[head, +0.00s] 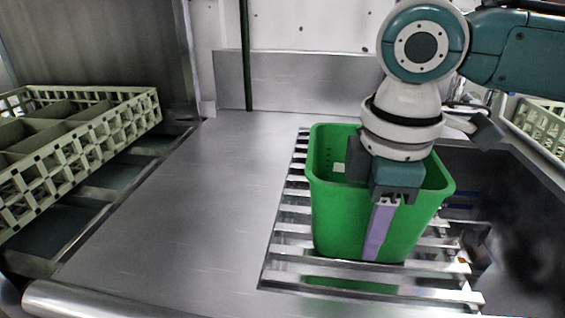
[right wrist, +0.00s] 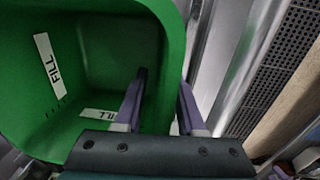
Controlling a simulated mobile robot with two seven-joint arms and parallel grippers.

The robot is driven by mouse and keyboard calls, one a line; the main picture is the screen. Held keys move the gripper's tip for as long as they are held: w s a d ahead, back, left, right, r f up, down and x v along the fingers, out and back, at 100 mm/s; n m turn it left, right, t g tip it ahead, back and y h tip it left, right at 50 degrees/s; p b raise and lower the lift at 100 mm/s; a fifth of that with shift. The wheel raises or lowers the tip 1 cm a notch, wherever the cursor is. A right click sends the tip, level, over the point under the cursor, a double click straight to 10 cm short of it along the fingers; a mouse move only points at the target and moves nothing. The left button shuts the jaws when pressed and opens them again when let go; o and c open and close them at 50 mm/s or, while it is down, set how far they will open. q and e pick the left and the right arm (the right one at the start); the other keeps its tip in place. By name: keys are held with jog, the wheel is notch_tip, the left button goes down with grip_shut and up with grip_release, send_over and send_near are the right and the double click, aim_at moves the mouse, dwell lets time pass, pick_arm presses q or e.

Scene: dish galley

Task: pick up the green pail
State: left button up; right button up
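The green pail (head: 330,215) stands upright on metal slats, right of centre in the head view. It fills the upper left of the right wrist view (right wrist: 95,50), with white "FILL" labels on its inside. My right gripper (head: 381,222) points down over the pail's near wall. In the right wrist view its purple fingers (right wrist: 162,88) straddle that wall, one inside the pail and one outside. The fingers are apart, with a gap beside the wall, so it looks open. In the head view the inner finger is hidden by the pail. My left gripper is not in view.
A pale dish rack (head: 85,125) with compartments is at the left. Bare steel counter (head: 190,190) lies between it and the slats (head: 285,245). A dark basin (head: 500,190) is right of the pail, with another pale rack (head: 540,122) beyond. A thin green pole (head: 245,60) stands at the back.

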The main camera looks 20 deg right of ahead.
jog(key=shift+f, duration=0.65)
grip_shut()
jog(key=shift+r, duration=0.1)
